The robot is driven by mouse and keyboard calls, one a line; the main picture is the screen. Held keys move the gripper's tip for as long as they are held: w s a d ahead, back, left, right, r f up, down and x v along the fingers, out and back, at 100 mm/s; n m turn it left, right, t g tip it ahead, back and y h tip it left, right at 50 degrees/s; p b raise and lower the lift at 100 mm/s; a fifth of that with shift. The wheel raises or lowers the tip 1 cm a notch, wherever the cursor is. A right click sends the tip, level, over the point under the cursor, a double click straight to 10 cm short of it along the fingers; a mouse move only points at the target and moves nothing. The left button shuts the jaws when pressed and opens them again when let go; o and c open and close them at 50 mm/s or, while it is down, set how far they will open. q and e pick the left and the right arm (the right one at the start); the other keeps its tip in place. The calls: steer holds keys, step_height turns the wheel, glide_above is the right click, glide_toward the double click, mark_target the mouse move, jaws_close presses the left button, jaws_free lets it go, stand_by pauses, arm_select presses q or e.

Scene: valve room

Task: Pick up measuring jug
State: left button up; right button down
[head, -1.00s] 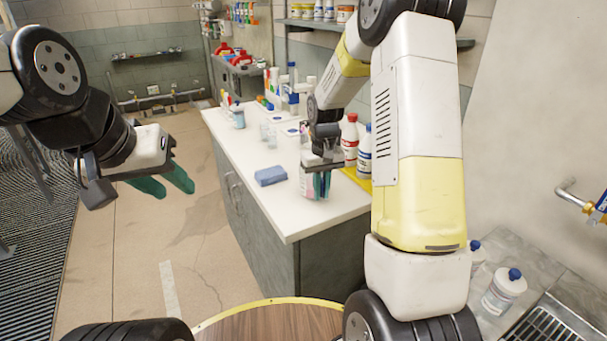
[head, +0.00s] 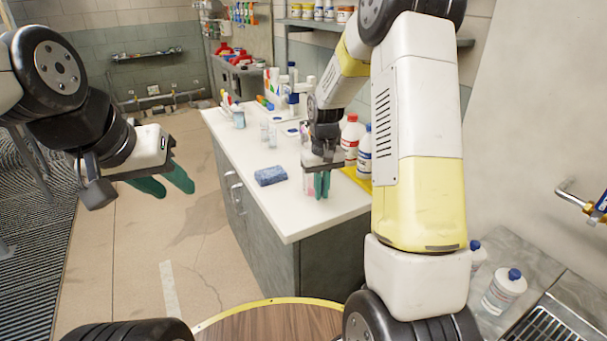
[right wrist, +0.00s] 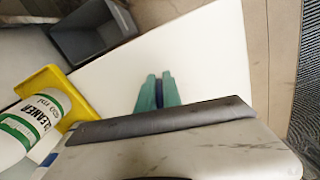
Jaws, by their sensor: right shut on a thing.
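My right gripper (head: 322,190) is over the near part of the white counter, fingers pointing down. In the right wrist view its green fingers (right wrist: 159,95) are shut on a narrow dark blue piece. A pale, see-through vessel with pinkish marks, which looks like the measuring jug (head: 309,186), shows just left of the fingers in the head view. Most of it is hidden by the gripper, and I cannot tell whether it touches the counter. My left gripper (head: 172,188) is open and empty, over the floor left of the counter.
A blue sponge (head: 271,176) lies on the white counter (head: 300,218) left of the gripper. Small clear vessels (head: 268,133) stand further back. Red-capped and blue-capped bottles (head: 364,152) stand close on the right. A cleaner bottle (right wrist: 35,122) by a yellow tray shows in the wrist view.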

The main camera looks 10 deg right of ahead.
steer(key=shift+r, duration=0.15)
stand_by(0.7)
steer(key=shift+r, duration=1.7)
steer(key=s+d+r, duration=0.1)
steer(key=s, duration=1.4)
steer(key=shift+s+r, duration=0.15)
steer(key=shift+s, duration=0.25)
